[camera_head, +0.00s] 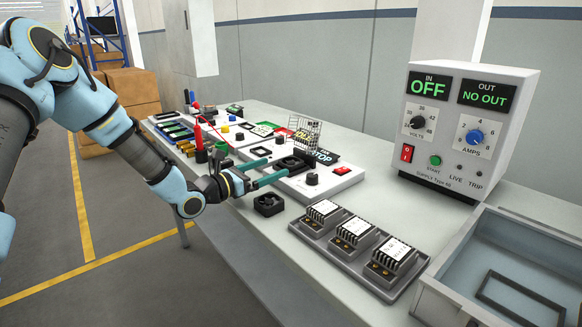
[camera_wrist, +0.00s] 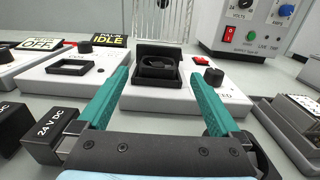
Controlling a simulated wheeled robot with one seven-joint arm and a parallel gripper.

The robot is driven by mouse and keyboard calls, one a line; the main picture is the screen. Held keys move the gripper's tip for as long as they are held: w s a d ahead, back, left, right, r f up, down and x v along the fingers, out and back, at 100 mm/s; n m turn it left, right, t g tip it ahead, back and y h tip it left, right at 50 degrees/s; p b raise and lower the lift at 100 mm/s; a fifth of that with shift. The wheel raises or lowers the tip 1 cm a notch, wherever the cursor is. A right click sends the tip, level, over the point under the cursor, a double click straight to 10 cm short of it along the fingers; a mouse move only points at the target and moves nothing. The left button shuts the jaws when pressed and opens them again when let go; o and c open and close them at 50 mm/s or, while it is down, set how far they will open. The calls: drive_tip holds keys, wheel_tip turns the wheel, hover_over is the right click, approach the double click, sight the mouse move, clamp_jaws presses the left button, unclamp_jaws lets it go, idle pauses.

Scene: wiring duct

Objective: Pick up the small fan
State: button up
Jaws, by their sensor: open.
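A small black square part with a round opening, looking like a fan (camera_head: 290,163), sits on the white panel with a knob and red button. In the wrist view this fan-like part (camera_wrist: 158,68) lies before a raised black plate, centred beyond my fingers. My gripper (camera_head: 279,166) is open and empty; its teal fingers (camera_wrist: 160,84) reach over the panel's near edge, either side of the part and apart from it. Another black square part with a round hollow (camera_head: 268,204) lies on the table beside my gripper. I cannot tell for sure which is the small fan.
A wire basket (camera_head: 305,132) stands behind the panel. A grey tray of several finned modules (camera_head: 352,238), a power supply (camera_head: 462,130) and an open metal bin (camera_head: 440,285) are at the right. Black 24 V DC blocks (camera_wrist: 48,132) are left of my fingers.

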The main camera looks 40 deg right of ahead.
sight(283, 164)
drive_tip(key=d+p, duration=0.2)
drive_tip(key=d, duration=0.6)
drive_tip(key=shift+d+f, duration=0.15)
drive_tip(key=shift+f, duration=0.05)
drive_tip(key=shift+c, duration=0.4)
drive_tip(key=c, duration=1.3)
drive_tip(key=shift+o, duration=0.2)
drive_tip(key=shift+r+p, duration=0.2)
drive_tip(key=shift+p, duration=0.15)
